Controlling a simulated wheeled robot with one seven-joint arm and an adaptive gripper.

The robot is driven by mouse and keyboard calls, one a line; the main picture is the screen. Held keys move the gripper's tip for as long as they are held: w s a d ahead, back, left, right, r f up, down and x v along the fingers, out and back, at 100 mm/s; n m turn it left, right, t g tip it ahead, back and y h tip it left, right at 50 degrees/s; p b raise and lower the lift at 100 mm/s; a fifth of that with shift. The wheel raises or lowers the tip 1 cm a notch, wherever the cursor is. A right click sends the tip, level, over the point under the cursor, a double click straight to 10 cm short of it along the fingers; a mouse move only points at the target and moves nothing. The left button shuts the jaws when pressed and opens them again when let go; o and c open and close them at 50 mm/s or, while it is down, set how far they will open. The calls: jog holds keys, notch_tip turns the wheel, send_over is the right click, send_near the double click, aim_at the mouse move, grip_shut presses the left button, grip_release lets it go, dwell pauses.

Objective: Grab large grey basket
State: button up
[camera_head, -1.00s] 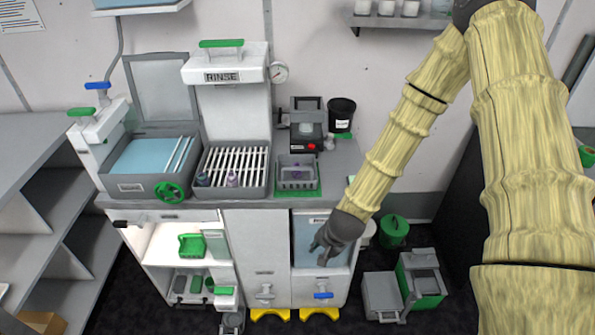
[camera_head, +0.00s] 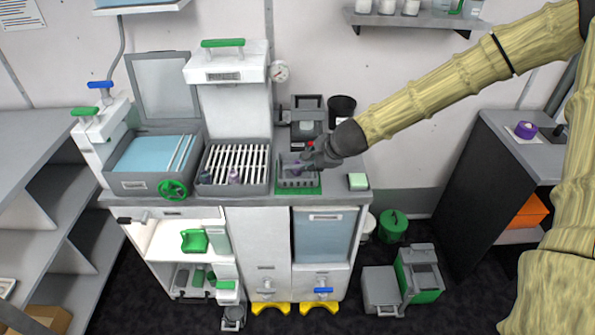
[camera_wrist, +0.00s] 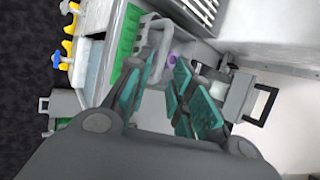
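The grey basket (camera_head: 298,183) sits on a green mat (camera_head: 284,190) at the right part of the counter, with a small purple item inside it. In the wrist view, a light grey loop-shaped rim or handle of the basket (camera_wrist: 158,42) shows just beyond my fingers, beside the green mat (camera_wrist: 127,40). My gripper (camera_head: 312,160) is over the basket's back right part and hides some of it. In the wrist view my gripper (camera_wrist: 152,95) has its teal-padded fingers apart, with nothing clearly held between them. I cannot tell whether a finger touches the basket.
A sink with white slats (camera_head: 235,165) stands left of the basket. A dark machine (camera_head: 306,115) and a black bucket (camera_head: 341,109) stand behind. A green-and-white block (camera_head: 358,181) lies to the right, with some bare counter around it.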

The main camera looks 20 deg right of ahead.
jog(key=shift+p+x, duration=1.3)
jog(key=shift+x, duration=2.8)
jog(key=shift+a+r, duration=0.15)
jog(key=shift+a, duration=0.05)
jog(key=shift+c, duration=0.5)
grip_shut()
